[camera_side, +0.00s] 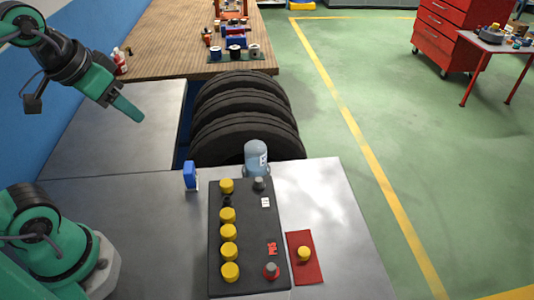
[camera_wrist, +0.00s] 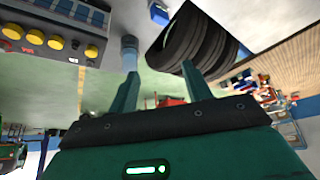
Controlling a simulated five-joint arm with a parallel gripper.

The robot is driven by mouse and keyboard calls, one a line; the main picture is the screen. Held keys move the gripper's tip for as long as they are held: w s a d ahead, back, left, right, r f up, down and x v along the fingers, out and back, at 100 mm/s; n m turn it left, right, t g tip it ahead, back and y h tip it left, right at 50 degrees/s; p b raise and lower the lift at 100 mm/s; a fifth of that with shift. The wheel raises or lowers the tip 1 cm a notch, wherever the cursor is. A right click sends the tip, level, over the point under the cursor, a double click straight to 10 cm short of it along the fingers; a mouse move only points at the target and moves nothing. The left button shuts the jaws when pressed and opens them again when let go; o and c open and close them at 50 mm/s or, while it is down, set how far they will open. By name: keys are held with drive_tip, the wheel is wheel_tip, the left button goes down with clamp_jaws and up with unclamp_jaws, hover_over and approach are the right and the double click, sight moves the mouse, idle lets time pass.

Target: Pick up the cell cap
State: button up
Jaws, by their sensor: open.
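A yellow cell cap (camera_side: 304,253) sits on a red cloth (camera_side: 309,273) on the metal bench, right of a black battery (camera_side: 247,230). Several similar yellow caps (camera_side: 229,232) stand in a row along the battery's left side. A dark opening (camera_side: 227,201) shows in that row, between the far cap and the others. My gripper (camera_side: 128,108) is open and empty, high above the bench at the upper left, well away from the cap. In the wrist view its fingers (camera_wrist: 160,70) are apart with nothing between them. The battery (camera_wrist: 60,60) shows there at upper left; I cannot make out the loose cap.
A clear bottle (camera_side: 256,157) and a blue object (camera_side: 190,175) stand near the battery's far end. The battery has grey and red terminals. A wooden table (camera_side: 180,50) is behind. The left bench (camera_side: 120,210) is clear.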

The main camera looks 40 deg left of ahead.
drive_tip(key=w+d+r+m+g, duration=0.1)
drive_tip(key=w+d+r+m, duration=0.45)
drive_tip(key=m, duration=0.35)
drive_tip(key=m+g, duration=0.5)
drive_tip(key=m, duration=2.4)
hover_over(305, 251)
wheel_tip(305, 251, down, 28)
drive_tip(key=shift+f, duration=2.6)
